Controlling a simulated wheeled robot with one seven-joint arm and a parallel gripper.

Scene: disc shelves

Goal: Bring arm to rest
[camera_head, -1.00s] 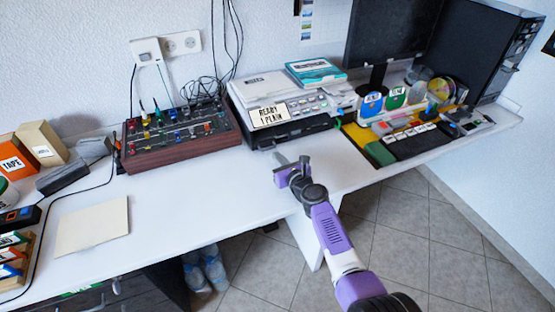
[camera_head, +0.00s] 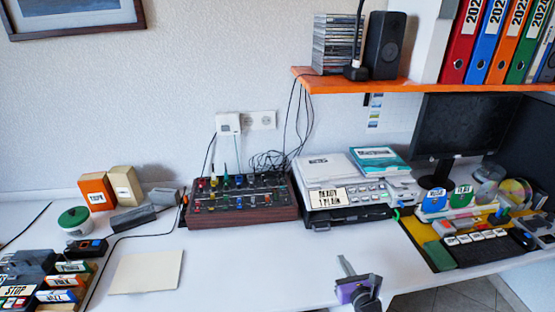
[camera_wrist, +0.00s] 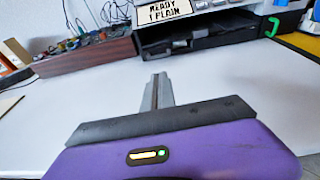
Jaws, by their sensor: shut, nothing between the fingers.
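My gripper (camera_head: 345,266) is at the front of the white desk, low in the head view, with its purple body (camera_head: 358,292) at the bottom edge. Its fingers are together and hold nothing. In the wrist view the closed grey fingers (camera_wrist: 157,92) point over bare desk toward the printer (camera_wrist: 195,40). The rest of my arm is mostly below the head view.
The printer (camera_head: 346,213) and a wood-sided mixer (camera_head: 240,205) stand at the back. An orange shelf (camera_head: 440,90) with a speaker (camera_head: 385,45) and binders (camera_head: 495,45) hangs above. A keyboard (camera_head: 488,248) lies right. The desk's front middle is clear.

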